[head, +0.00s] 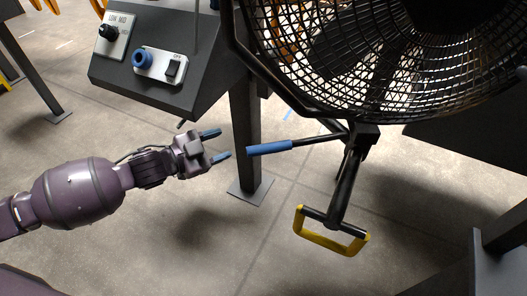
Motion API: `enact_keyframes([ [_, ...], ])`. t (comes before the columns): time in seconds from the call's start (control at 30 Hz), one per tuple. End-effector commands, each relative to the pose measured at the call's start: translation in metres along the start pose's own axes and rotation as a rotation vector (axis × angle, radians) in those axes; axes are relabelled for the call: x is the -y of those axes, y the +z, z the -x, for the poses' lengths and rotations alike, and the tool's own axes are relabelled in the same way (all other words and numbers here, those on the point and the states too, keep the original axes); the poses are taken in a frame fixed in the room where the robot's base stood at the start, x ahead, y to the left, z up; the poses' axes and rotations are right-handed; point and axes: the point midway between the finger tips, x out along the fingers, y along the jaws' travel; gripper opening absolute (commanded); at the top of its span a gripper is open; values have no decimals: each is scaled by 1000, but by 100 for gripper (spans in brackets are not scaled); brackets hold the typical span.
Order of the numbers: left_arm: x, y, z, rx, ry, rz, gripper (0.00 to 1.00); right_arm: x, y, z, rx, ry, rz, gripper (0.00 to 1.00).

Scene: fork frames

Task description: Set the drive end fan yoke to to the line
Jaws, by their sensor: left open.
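A large black fan (390,50) with a wire guard fills the upper right of the head view. Below its hub a dark yoke bar (345,188) hangs down and ends in a yellow handle (331,240). A lever with a blue grip (270,147) sticks out to the left from under the fan. My left gripper (221,144) is open and empty, its blue-tipped fingers just left of the blue grip's end and apart from it. I cannot make out the line. My right gripper is not in view.
A dark control box (125,75) at upper left carries a LOW MID selector knob (108,32), a blue knob (142,59) and an OFF switch (175,69). A dark post (247,125) stands behind my left gripper. Floor at lower centre is clear.

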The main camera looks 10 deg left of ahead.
Motion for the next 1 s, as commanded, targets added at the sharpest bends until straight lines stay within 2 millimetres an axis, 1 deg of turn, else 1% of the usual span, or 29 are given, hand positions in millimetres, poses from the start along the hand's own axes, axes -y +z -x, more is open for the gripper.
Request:
enact_keyframes([
  [0.03,-4,11,-1,-9,40,9,52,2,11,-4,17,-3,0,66],
  [0.17,-8,15,2,-53,123,62,52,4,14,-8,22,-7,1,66],
  [0.23,-12,16,9,-79,171,114,52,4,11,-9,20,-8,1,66],
  [0.33,-21,8,19,-125,222,209,52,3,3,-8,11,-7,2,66],
  [0.4,-26,1,21,-165,248,276,52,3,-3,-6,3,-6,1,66],
  [0.47,-27,-5,22,-197,265,324,52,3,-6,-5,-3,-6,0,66],
  [0.63,-29,-14,25,-242,297,413,52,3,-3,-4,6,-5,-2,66],
  [0.73,-30,-15,20,-242,298,425,52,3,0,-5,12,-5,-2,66],
  [0.83,-32,-18,11,-243,298,426,52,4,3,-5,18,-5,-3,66],
  [1.0,-39,-25,-14,-243,299,424,52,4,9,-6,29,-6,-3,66],
])
